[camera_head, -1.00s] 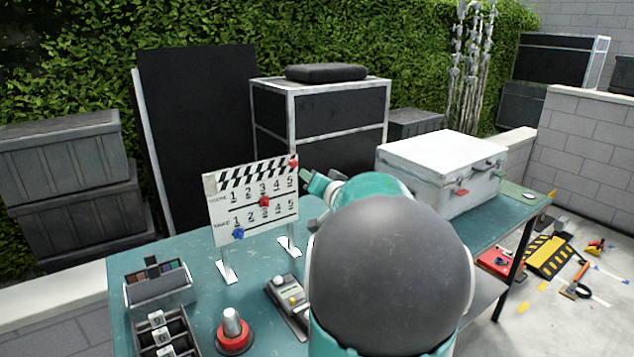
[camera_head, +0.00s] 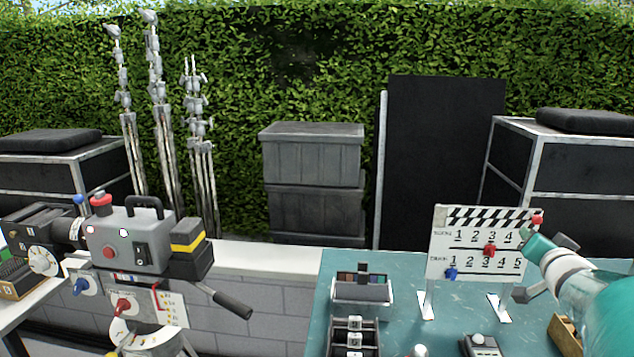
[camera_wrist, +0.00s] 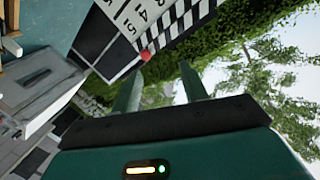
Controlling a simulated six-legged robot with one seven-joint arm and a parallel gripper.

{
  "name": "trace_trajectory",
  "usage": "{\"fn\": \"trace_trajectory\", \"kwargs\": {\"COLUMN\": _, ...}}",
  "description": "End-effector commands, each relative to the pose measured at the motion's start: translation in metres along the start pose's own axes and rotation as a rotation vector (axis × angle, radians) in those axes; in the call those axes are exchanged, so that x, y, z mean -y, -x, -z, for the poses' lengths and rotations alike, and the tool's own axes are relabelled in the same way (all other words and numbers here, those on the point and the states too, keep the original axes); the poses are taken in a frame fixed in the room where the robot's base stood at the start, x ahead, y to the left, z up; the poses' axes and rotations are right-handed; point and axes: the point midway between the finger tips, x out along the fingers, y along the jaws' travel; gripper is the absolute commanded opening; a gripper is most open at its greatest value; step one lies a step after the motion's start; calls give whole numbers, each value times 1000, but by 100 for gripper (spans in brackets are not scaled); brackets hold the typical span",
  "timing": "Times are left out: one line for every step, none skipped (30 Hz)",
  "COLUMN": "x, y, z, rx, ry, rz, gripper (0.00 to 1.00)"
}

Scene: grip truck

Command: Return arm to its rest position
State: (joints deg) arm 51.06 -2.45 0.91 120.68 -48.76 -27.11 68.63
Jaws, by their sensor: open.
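My arm enters the head view from the right edge. My gripper (camera_wrist: 161,86) shows in the wrist view as two dark green fingers standing apart, with nothing between them. In the head view only part of the teal wrist end shows, just in front of the right side of the clapperboard (camera_head: 470,266). The clapperboard stands upright on two white feet on the teal table (camera_head: 405,335). It has two red markers and one blue marker. It also shows tilted at the top of the wrist view (camera_wrist: 135,20), with a red marker near my left finger. I cannot tell whether they touch.
A grey camera unit (camera_head: 130,245) with a black handle stands at the left. A slate-coloured tray (camera_head: 361,288) and a compartment box (camera_head: 353,335) sit on the table. Black cases (camera_head: 565,165), light stands (camera_head: 160,110) and a hedge (camera_head: 300,60) are behind.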

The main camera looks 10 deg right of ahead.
Motion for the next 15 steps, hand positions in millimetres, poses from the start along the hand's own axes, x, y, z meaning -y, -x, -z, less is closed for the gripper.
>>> {"fn": "trace_trajectory", "kwargs": {"x": 28, "y": 10, "z": -9, "rx": 19, "ry": 44, "rz": -17, "gripper": 44}}
{"fn": "trace_trajectory", "kwargs": {"x": 39, "y": 16, "z": -15, "rx": 35, "ry": 70, "rz": -36, "gripper": 44}}
{"fn": "trace_trajectory", "kwargs": {"x": 54, "y": 25, "z": -25, "rx": 61, "ry": 103, "rz": -58, "gripper": 44}}
{"fn": "trace_trajectory", "kwargs": {"x": 64, "y": 33, "z": -33, "rx": 83, "ry": 129, "rz": -73, "gripper": 44}}
{"fn": "trace_trajectory", "kwargs": {"x": 73, "y": 42, "z": -42, "rx": 110, "ry": 153, "rz": -86, "gripper": 44}}
{"fn": "trace_trajectory", "kwargs": {"x": 86, "y": 54, "z": -54, "rx": 148, "ry": 187, "rz": -100, "gripper": 44}}
{"fn": "trace_trajectory", "kwargs": {"x": 95, "y": 64, "z": -64, "rx": 181, "ry": 212, "rz": -108, "gripper": 44}}
{"fn": "trace_trajectory", "kwargs": {"x": 103, "y": 74, "z": -74, "rx": 215, "ry": 236, "rz": -113, "gripper": 44}}
{"fn": "trace_trajectory", "kwargs": {"x": 113, "y": 90, "z": -88, "rx": 265, "ry": 271, "rz": -117, "gripper": 44}}
{"fn": "trace_trajectory", "kwargs": {"x": 121, "y": 102, "z": -100, "rx": 306, "ry": 297, "rz": -115, "gripper": 44}}
{"fn": "trace_trajectory", "kwargs": {"x": 128, "y": 115, "z": -111, "rx": 348, "ry": 324, "rz": -110, "gripper": 44}}
{"fn": "trace_trajectory", "kwargs": {"x": 136, "y": 133, "z": -127, "rx": 409, "ry": 361, "rz": -101, "gripper": 44}}
{"fn": "trace_trajectory", "kwargs": {"x": 142, "y": 147, "z": -139, "rx": 455, "ry": 389, "rz": -89, "gripper": 44}}
{"fn": "trace_trajectory", "kwargs": {"x": 148, "y": 162, "z": -152, "rx": 505, "ry": 419, "rz": -74, "gripper": 44}}
{"fn": "trace_trajectory", "kwargs": {"x": 155, "y": 182, "z": -168, "rx": 571, "ry": 461, "rz": -47, "gripper": 44}}
